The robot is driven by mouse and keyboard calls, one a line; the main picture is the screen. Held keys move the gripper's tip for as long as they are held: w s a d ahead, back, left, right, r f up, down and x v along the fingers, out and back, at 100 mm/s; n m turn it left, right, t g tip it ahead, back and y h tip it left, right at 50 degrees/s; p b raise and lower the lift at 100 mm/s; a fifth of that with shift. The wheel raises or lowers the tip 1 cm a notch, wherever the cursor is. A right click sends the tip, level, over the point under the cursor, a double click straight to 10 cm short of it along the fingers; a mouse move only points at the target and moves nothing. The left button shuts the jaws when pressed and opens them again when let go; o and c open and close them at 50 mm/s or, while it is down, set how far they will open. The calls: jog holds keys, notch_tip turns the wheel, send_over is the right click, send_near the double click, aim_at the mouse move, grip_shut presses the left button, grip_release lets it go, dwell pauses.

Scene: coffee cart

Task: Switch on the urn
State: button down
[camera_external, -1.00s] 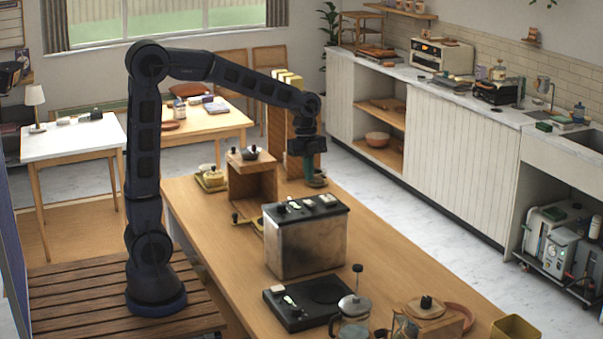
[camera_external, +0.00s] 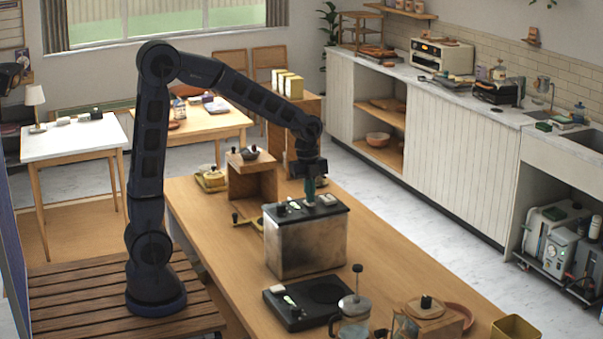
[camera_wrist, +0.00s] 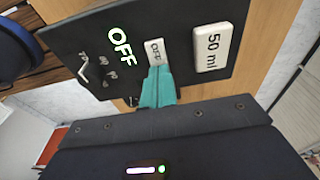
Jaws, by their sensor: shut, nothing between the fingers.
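The box-shaped metal appliance with a black top, which appears to be the urn (camera_external: 303,245), stands on the wooden counter. In the wrist view its black top panel (camera_wrist: 95,40) has a lit green "OFF" readout (camera_wrist: 120,42), a small pale key marked "OFF" (camera_wrist: 155,52) and a larger white key marked "50 ml" (camera_wrist: 213,47). My gripper (camera_external: 309,197) is over the top of the urn. In the wrist view its teal fingertips (camera_wrist: 157,74) are together and empty, at the near edge of the small "OFF" key. I cannot tell whether they touch it.
A flat black device (camera_external: 305,302) and a glass press (camera_external: 350,318) stand in front of the urn. A wooden stand (camera_external: 252,180) is behind it to the left. The counter (camera_external: 385,255) is clear to the urn's right.

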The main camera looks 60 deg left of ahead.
jog(key=shift+d+f+y, duration=0.25)
jog(key=shift+f+y, duration=0.05)
jog(key=shift+y, duration=0.1)
jog(key=shift+s+f, duration=0.1)
jog(key=shift+s+a+f, duration=0.1)
jog(key=shift+a, duration=0.95)
notch_tip(320, 180, up, 15)
jog(key=shift+w, duration=0.2)
jog(key=shift+f, duration=0.1)
jog(key=shift+a, duration=0.15)
